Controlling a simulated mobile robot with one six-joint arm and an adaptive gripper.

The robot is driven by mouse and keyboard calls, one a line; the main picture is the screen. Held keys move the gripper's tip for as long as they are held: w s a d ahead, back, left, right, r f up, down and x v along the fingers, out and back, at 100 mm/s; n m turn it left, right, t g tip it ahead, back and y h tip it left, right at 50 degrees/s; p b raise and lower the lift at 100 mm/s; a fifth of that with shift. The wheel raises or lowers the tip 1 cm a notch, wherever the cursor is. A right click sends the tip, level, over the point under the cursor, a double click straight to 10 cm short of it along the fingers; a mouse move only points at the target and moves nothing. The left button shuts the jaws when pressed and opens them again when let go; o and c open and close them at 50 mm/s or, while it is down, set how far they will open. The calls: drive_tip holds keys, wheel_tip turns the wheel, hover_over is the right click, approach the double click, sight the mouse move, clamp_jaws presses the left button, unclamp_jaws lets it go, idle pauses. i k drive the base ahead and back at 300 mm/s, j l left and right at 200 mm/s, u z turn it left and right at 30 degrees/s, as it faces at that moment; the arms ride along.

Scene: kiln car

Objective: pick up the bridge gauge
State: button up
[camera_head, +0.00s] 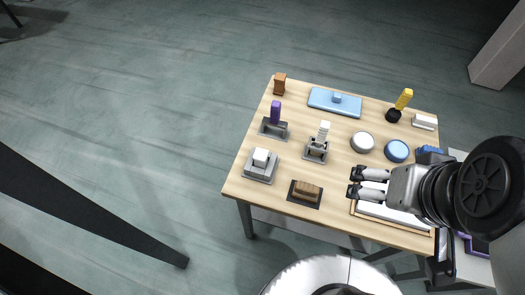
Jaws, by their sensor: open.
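My gripper (354,182) is open and empty. It points left over the right front part of the wooden table, with its two fingertips apart. I cannot tell for certain which piece is the bridge gauge. A brown block (307,189) on a black pad (296,200) lies to the left of my gripper, apart from it. A low white piece (424,122) lies at the right back corner. A blue piece (427,151) shows at the right edge, partly hidden by my arm.
On the wooden table (240,186) stand grey holders with a purple block (275,112) and white blocks (260,157), a blue lidded tray (325,99), a yellow-handled tool (403,99), and grey (362,142) and blue (397,151) round pieces. A wood-framed tray (379,220) lies under my gripper.

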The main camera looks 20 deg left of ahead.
sight(274, 120)
drive_tip(key=i+j, duration=0.1)
drive_tip(key=j, duration=0.25)
drive_tip(key=i+j, duration=0.1)
drive_tip(key=j, duration=0.25)
drive_tip(key=i+j, duration=0.1)
drive_tip(key=j, duration=0.3)
drive_tip(key=i+j, duration=0.1)
drive_tip(key=j, duration=0.25)
drive_tip(key=z, duration=0.05)
